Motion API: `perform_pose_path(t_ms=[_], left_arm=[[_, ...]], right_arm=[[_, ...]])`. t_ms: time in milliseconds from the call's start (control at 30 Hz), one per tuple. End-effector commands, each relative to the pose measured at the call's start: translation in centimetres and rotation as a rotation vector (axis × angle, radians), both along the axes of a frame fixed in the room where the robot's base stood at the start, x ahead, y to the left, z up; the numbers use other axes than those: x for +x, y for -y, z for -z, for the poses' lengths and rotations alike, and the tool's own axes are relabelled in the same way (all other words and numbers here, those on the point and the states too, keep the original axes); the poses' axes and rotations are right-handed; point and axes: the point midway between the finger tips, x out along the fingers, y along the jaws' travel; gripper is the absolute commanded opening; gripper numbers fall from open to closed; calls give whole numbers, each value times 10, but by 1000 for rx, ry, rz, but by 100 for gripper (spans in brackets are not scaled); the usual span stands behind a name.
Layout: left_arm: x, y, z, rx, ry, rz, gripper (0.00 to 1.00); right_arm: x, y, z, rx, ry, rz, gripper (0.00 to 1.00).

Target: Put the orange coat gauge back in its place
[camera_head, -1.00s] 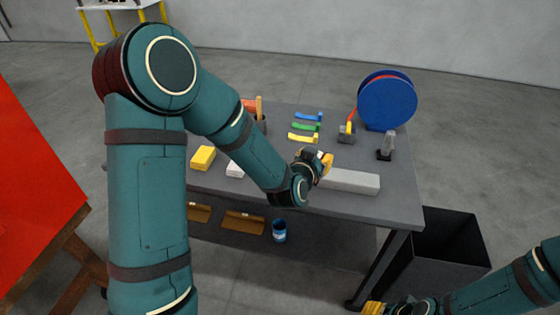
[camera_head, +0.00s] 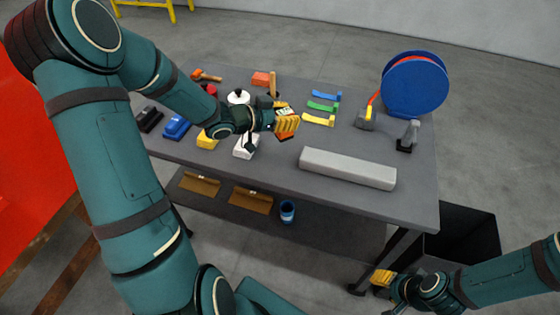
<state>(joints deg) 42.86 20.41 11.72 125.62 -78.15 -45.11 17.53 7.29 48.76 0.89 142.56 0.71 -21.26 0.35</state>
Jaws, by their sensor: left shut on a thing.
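My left gripper (camera_head: 287,122) is above the middle of the table, left of the coloured gauges and behind the left end of the grey bar. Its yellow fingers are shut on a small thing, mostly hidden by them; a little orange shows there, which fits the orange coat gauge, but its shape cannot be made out. A blue gauge (camera_head: 325,96), a green gauge (camera_head: 322,107) and a yellow gauge (camera_head: 319,119) lie in a row just right of it. My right gripper (camera_head: 381,279) is low at the front right, off the table; its fingers are too small to read.
A dark bin (camera_head: 462,240) stands at the right.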

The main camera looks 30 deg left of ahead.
Motion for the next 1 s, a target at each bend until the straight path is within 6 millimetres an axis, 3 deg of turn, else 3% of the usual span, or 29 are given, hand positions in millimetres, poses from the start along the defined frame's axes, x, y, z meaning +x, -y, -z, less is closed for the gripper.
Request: perform_pose_path(t_ms=[167,400,667,833,1000], left_arm=[[-7,-8,14,-2,0,20,0],[-7,-7,56,-2,1,22,0],[-7,-7,75,-1,1,22,0],[-7,-7,99,-2,0,22,0],[-7,-7,104,0,3,21,0]], right_arm=[[0,0,3,0,-1,-1,47],[-4,-1,14,2,-10,-7,47],[-6,-1,18,3,-13,-10,47],[-7,-1,23,4,-16,-13,47],[-8,-2,23,4,-18,-14,47]])
